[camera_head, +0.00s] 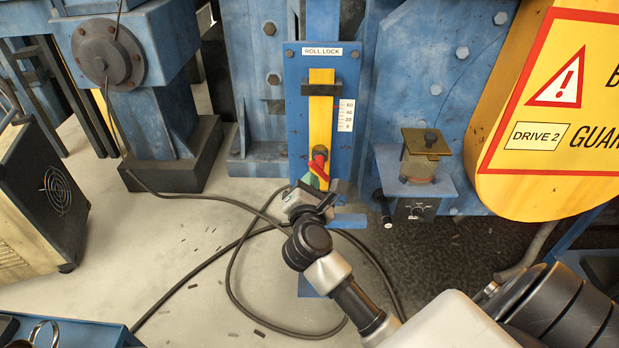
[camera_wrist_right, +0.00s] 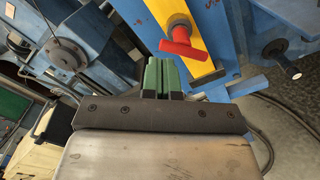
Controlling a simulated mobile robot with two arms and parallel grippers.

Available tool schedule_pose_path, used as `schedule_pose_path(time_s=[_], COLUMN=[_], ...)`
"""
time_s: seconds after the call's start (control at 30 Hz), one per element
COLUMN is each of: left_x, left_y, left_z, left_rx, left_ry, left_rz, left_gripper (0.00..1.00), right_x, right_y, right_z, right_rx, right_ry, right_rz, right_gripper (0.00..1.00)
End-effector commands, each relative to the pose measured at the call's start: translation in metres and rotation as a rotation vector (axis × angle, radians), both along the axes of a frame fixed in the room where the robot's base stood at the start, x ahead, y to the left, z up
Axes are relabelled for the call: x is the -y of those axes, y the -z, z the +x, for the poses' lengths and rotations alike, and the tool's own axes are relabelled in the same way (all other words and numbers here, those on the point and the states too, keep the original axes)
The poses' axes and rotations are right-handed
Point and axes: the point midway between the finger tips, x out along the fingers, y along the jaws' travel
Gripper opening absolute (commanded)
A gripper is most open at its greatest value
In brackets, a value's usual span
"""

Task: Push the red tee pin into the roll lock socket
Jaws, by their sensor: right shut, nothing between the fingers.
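The red tee pin (camera_head: 319,158) is at the lower part of the yellow bar (camera_head: 320,110) on the blue panel labelled ROLL LOCK. In the right wrist view the red tee pin (camera_wrist_right: 184,45) shows its crossbar, with its stem at a round collar (camera_wrist_right: 180,22) on the yellow bar. How deep the stem sits cannot be told. My right gripper (camera_head: 314,183) is just below the pin. Its green fingers (camera_wrist_right: 162,76) are shut together with nothing between them, below and left of the crossbar in the wrist view, seemingly apart from it. My left gripper is not in view.
A yellow DRIVE 2 guard (camera_head: 560,120) stands at the right. A small blue shelf (camera_head: 400,170) with a jar-like part juts out right of the panel. Black cables (camera_head: 225,255) loop over the floor. A dark-sided machine (camera_head: 45,190) stands at the left.

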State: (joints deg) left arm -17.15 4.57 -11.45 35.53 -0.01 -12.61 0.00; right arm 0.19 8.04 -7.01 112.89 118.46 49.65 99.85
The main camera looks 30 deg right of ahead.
Motion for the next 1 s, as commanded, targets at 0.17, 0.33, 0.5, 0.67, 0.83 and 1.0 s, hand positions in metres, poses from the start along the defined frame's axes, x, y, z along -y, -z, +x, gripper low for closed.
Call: schedule_pose_path(time_s=[0.17, 0.33, 0.5, 0.67, 0.83, 1.0], left_x=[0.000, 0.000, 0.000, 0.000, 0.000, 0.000], left_y=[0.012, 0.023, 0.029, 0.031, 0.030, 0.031], left_z=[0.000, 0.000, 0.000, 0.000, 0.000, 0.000], left_rx=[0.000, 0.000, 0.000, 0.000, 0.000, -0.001], left_ry=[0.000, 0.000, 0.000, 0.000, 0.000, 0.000], left_rz=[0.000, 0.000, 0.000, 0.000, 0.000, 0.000], left_gripper=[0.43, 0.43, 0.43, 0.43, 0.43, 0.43], right_x=[-0.019, -0.039, -0.052, -0.057, -0.058, -0.067], right_y=[0.005, 0.005, 0.003, 0.001, 0.002, 0.041], right_z=[-0.026, -0.054, -0.073, -0.081, -0.080, -0.065], right_rx=[-0.001, -0.001, -0.001, -0.001, -0.008, -0.177], right_ry=[-0.002, -0.001, 0.000, 0.000, 0.000, -0.026], right_rz=[0.005, 0.006, 0.003, 0.002, -0.014, -0.347], right_gripper=[0.00, 0.00, 0.00, 0.00, 0.00, 0.00])
